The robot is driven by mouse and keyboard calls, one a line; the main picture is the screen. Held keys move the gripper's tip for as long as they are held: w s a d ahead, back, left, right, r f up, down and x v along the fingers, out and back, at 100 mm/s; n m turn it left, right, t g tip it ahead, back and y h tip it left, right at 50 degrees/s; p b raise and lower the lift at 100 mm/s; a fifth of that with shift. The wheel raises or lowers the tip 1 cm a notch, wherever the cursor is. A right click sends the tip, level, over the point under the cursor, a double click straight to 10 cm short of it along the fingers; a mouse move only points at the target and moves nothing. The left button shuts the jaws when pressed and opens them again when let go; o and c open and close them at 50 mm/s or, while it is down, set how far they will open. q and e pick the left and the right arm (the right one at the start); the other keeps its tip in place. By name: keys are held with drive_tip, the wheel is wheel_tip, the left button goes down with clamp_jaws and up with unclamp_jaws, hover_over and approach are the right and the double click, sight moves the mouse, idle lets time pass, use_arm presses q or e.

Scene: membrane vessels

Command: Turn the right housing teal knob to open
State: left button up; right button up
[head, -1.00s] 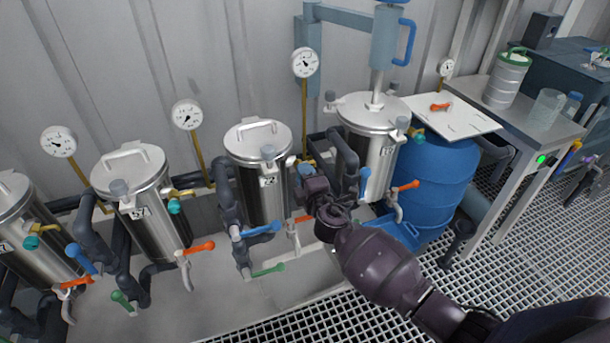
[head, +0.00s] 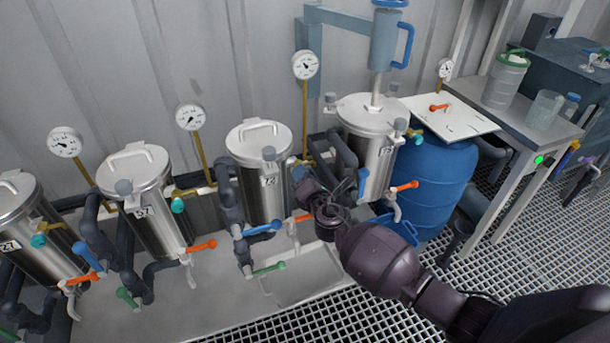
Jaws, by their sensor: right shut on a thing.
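Several steel housings stand in a row along the wall. My right gripper (head: 303,183) is at the right side of the third housing from the left (head: 262,185), at the height where the other housings carry their teal knobs. It is shut on what appears to be that housing's teal knob, which the gripper hides, so its angle cannot be told. The farthest right housing (head: 378,158) has its own teal knob (head: 415,136) at its upper right, free of the gripper. Other teal knobs show on the second housing (head: 178,205) and the leftmost housing (head: 39,240). My left gripper is not in view.
Orange handles (head: 201,246), blue handles (head: 263,227) and green handles (head: 268,268) stick out from dark pipes low in front. A blue barrel (head: 437,190) stands at the right, below a white board (head: 450,118). Gauges (head: 190,117) rise behind. The grating floor (head: 340,315) is clear in front.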

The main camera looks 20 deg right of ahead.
idle(0.4)
drive_tip(key=o, duration=0.9)
drive_tip(key=shift+s, duration=0.1)
drive_tip(key=s, duration=1)
drive_tip(key=shift+s+d+p, duration=0.15)
drive_tip(key=shift+s+p, duration=0.15)
drive_tip(key=shift+p, duration=0.1)
